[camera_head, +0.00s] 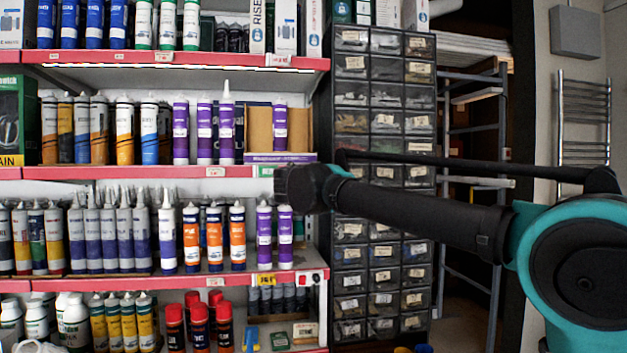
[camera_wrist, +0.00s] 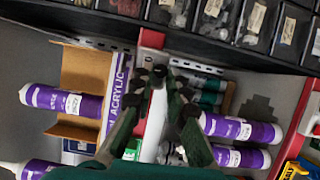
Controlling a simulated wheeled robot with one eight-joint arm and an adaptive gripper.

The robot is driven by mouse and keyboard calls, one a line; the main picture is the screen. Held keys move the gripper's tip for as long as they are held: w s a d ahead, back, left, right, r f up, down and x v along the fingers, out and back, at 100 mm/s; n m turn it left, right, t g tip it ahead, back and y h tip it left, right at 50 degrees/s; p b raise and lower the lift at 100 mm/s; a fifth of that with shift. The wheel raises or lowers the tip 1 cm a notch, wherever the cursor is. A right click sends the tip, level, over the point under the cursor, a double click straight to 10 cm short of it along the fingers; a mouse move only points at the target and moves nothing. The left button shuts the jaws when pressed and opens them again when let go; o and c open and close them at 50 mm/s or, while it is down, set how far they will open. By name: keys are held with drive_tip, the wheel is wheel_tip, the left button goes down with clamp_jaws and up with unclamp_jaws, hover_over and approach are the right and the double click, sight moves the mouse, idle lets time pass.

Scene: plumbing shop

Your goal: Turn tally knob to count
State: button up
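I cannot make out a thing that is surely the tally knob. A small white box with a red spot and a dark spot (camera_head: 307,279) sits on the right end of a red shelf edge in the head view; its details are too small to read. A white piece (camera_wrist: 312,122) at the right edge of the wrist view may be the same box. My gripper (camera_head: 290,188) is at the right end of the shelves, above that box. In the wrist view my gripper (camera_wrist: 163,100) has its fingers apart, nothing between them, in front of a red-and-white shelf edge.
Purple tubes (camera_head: 265,238) stand on the shelf below my gripper, with orange tubes (camera_head: 237,238) beside them. An open cardboard box (camera_wrist: 85,85) shows in the wrist view. A dark cabinet of small drawers (camera_head: 383,95) stands just right of the shelves.

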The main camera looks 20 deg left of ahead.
drive_tip(key=o, duration=0.4)
drive_tip(key=shift+o, duration=0.2)
drive_tip(key=shift+s, duration=0.15)
drive_tip(key=s+d, duration=0.1)
drive_tip(key=s, duration=1)
drive_tip(key=shift+s+d, duration=0.3)
drive_tip(key=shift+d, duration=0.1)
drive_tip(key=shift+d+f, duration=0.1)
drive_tip(key=shift+f, duration=0.05)
